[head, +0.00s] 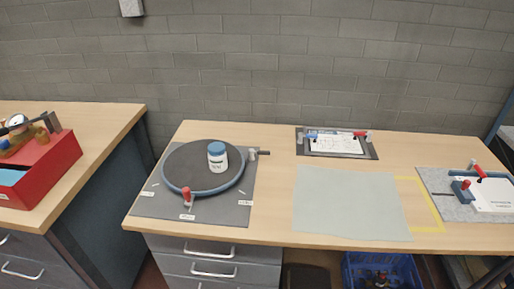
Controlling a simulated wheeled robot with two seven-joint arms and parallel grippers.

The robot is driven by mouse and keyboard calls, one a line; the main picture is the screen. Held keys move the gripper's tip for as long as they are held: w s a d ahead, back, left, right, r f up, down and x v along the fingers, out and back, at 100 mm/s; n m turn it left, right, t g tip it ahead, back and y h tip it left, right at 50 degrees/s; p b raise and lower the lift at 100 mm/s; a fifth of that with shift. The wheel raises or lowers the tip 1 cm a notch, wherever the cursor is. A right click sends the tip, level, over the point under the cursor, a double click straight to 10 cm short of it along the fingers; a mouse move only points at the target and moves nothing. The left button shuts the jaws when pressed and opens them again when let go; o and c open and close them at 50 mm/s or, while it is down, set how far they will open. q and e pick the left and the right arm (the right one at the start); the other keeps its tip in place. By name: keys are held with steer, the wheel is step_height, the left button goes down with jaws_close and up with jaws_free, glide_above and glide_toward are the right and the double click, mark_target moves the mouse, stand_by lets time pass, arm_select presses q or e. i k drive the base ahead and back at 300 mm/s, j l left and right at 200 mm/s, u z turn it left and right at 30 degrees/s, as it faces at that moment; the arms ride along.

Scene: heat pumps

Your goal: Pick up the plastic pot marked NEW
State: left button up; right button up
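A white plastic pot (217,158) with a blue lid stands upright on a dark round turntable (190,172) in the head view. It has dark lettering on its front, which is too small to read with certainty. The pot sits right of the turntable's centre, towards its back. Neither of my grippers shows in the head view.
The turntable has a red-topped handle (187,196) in front and a clamp (254,153) at its right. A grey-green mat (350,205) lies right of it. A clipped board (336,143) and a clamped fixture (480,193) stand further right. A red box (45,170) sits on the left bench.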

mark_target(217, 164)
steer(key=i+j+z, duration=0.15)
steer(key=j+z, duration=0.55)
steer(key=j, duration=0.25)
steer(key=i+j+z, duration=0.1)
steer(key=j+z, duration=0.3)
steer(key=j, duration=0.1)
